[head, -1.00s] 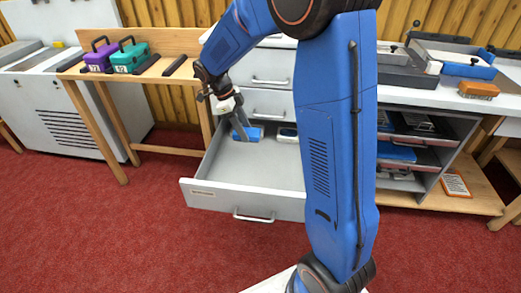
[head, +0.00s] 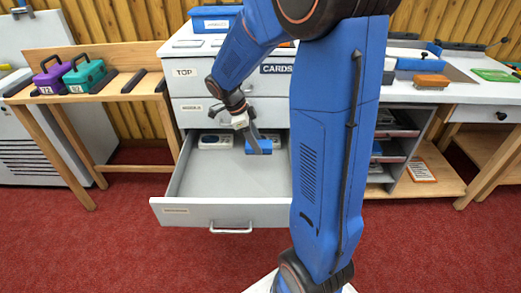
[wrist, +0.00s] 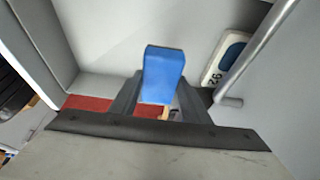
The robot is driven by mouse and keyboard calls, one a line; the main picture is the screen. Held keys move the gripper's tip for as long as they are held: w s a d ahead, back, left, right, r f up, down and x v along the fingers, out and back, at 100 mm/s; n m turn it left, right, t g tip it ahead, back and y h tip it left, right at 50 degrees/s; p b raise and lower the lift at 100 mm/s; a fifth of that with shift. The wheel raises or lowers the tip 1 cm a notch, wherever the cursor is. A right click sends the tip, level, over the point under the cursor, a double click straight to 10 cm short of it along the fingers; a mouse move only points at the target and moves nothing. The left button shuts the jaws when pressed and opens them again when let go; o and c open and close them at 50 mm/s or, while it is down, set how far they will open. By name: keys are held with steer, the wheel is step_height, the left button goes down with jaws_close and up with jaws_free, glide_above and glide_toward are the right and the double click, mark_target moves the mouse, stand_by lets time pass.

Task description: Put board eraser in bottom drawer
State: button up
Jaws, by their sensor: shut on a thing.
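The blue block (head: 258,147), which looks like the board eraser, is held between the fingers of my gripper (head: 262,143). In the wrist view, the blue block (wrist: 163,75) stands out past the two dark fingers (wrist: 160,98). The open bottom drawer (head: 198,186) is pulled well out of the grey cabinet. My gripper points down over the drawer's back part. I cannot tell whether the block touches the drawer floor.
A white object with a dark oval (head: 215,141) lies at the drawer's back left. A bar handle (wrist: 258,50) is close to the gripper on the right in the wrist view. The drawer's front and middle are clear. Purple (head: 52,77) and teal (head: 84,74) cases stand on a left bench.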

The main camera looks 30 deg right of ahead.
steer(key=shift+s+d, duration=0.45)
steer(key=shift+d, duration=0.2)
steer(key=shift+f, duration=1.75)
steer(key=shift+f, duration=0.6)
steer(key=o, duration=1)
steer(key=shift+o, duration=0.2)
steer(key=shift+r, duration=0.1)
